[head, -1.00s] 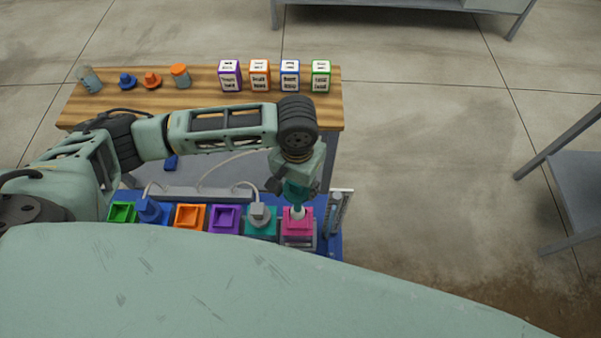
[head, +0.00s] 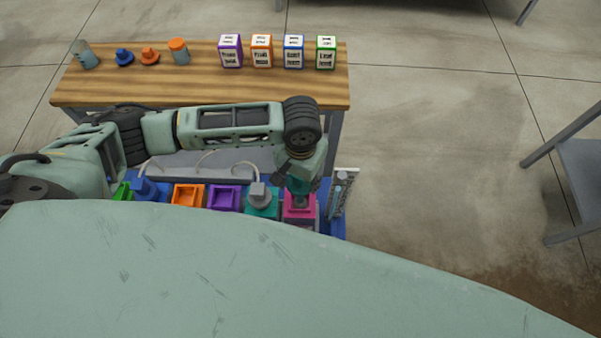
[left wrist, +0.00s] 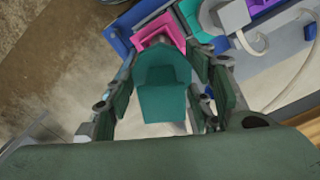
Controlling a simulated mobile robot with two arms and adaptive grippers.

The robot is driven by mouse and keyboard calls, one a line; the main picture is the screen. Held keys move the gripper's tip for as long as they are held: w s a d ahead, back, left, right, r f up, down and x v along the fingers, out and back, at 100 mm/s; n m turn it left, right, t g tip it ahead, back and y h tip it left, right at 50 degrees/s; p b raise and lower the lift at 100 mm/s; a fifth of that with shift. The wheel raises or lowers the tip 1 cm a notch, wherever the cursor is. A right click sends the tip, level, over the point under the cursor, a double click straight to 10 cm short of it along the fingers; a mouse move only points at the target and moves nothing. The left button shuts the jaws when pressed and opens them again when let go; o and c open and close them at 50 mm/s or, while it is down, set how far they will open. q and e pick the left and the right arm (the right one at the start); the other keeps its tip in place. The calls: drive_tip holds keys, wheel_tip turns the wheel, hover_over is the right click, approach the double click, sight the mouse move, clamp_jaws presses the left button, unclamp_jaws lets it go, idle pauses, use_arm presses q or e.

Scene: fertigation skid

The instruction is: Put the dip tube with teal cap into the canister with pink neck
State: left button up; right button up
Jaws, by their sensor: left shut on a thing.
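My left gripper (head: 301,185) is shut on the teal cap (left wrist: 163,85) of the dip tube, and its fingers stand on both sides of the cap in the left wrist view (left wrist: 165,95). In the head view the teal cap (head: 301,187) is directly above the pink neck (head: 300,213) of its canister. The pink neck also shows in the left wrist view (left wrist: 152,29), just beyond the cap. The tube below the cap is hidden, so I cannot tell how deep it sits or whether the cap touches the neck. My right gripper is not in view.
Beside the pink neck stand a teal neck (head: 262,212) with a grey cap (head: 258,194), then purple (head: 224,198) and orange (head: 188,196) necks. A grey rack (head: 343,195) stands close on the right. Labelled boxes (head: 262,52) stand on the wooden table (head: 200,92).

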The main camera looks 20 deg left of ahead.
use_arm(q)
wheel_tip(320, 180, down, 6)
drive_tip(key=shift+f+b, duration=0.1)
drive_tip(key=shift+b, duration=0.95)
drive_tip(key=shift+f+b, duration=0.6)
drive_tip(key=shift+f, duration=1.45)
drive_tip(key=o, duration=1.6)
drive_tip(key=shift+o, duration=0.2)
wheel_tip(320, 180, up, 12)
